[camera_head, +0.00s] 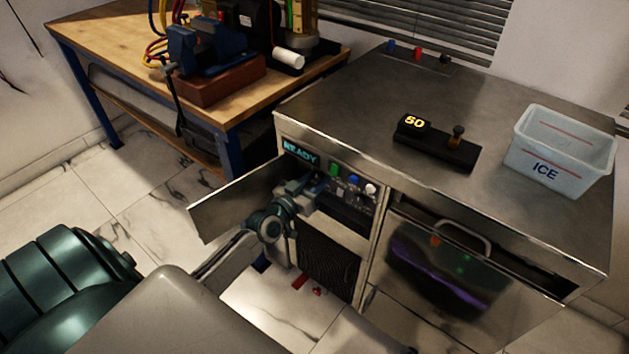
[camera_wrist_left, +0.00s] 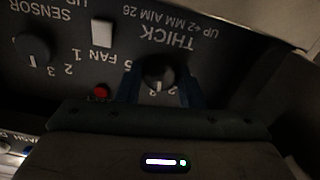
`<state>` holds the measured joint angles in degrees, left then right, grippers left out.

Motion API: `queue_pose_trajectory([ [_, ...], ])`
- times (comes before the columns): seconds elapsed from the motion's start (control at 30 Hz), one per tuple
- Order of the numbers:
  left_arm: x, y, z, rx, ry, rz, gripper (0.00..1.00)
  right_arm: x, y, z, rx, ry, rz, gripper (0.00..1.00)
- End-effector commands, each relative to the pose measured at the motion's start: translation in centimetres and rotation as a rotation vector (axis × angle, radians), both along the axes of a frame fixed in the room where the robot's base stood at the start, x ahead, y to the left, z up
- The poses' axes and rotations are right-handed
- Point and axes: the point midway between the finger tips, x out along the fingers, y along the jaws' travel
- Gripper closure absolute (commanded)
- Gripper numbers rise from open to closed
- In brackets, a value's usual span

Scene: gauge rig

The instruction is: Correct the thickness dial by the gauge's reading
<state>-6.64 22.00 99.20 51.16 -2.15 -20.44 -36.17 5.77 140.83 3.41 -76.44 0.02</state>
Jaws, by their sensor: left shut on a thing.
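In the left wrist view the thickness dial (camera_wrist_left: 158,74) is a small dark knob with a pale pointer mark, under an upside-down label reading THICK and ending in "MM AIM 26". My left gripper (camera_wrist_left: 161,88) has its two blue fingers on either side of this knob and is shut on it. In the head view my left gripper (camera_head: 322,184) reaches into the control panel, and its arm hides part of that panel. The gauge (camera_head: 436,145), a black block with a small post, lies on the steel top and its display reads 50. My right gripper is not in view.
The steel cabinet (camera_head: 350,115) has an open door (camera_head: 235,205) at left and a READY display (camera_head: 300,153). A SENSOR knob (camera_wrist_left: 33,48), a FAN switch (camera_wrist_left: 102,33) and a red button (camera_wrist_left: 101,92) are near the dial. An ICE bin (camera_head: 560,150) stands on top.

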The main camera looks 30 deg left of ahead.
Motion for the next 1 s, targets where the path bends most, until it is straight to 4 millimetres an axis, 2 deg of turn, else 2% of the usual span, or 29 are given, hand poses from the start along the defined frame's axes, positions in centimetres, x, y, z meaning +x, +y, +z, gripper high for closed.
queue_pose_trajectory([
  [0.5,-0.02,0.0,-0.04,-0.389,0.032,0.0,0.89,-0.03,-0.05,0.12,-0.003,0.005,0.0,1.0],
  [1.0,-0.02,0.0,-0.06,-0.541,0.044,0.001,0.89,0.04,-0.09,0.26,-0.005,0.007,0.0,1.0],
])
